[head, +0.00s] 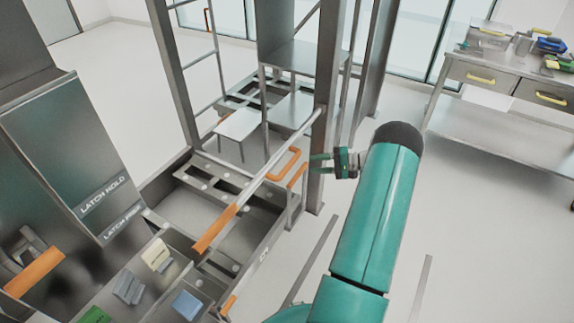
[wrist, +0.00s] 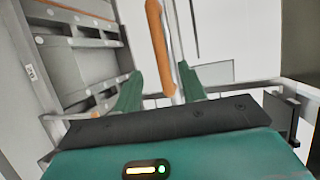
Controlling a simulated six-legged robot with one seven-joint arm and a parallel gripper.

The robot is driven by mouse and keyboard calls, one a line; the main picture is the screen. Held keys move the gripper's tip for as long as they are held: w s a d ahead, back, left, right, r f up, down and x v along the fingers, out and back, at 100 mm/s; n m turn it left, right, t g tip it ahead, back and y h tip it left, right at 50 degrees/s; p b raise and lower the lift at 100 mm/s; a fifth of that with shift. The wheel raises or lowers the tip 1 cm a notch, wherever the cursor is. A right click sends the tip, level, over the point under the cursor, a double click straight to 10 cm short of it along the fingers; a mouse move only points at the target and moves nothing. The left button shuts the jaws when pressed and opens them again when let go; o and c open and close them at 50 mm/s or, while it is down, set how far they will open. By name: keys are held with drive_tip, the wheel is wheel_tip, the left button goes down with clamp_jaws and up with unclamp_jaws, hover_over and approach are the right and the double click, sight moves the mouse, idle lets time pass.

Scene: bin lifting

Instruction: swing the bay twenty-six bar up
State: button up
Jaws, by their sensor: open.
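A long silver bar with an orange grip (head: 215,229) slants across the open metal bay in the head view, its far end at the upright post. I cannot read a bay number on it. My gripper (head: 312,163) is open and empty to the right of the bar, by the post, fingers pointing left. In the wrist view an orange-and-silver bar (wrist: 158,38) shows between the two green fingers (wrist: 160,88); I cannot tell its depth, or whether it is the same bar. A bent orange handle (head: 285,164) sits just left of the fingertips.
A steel upright post (head: 323,110) stands right by my gripper. A panel marked "LATCH HOLD" (head: 103,197) is at left. A workbench (head: 500,130) with tools stands at right.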

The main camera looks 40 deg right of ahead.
sight(292, 165)
drive_tip(key=x, duration=1)
drive_tip(key=shift+w+a+f, duration=0.1)
drive_tip(key=shift+w+a, duration=0.05)
drive_tip(key=shift+a, duration=0.05)
clamp_jaws()
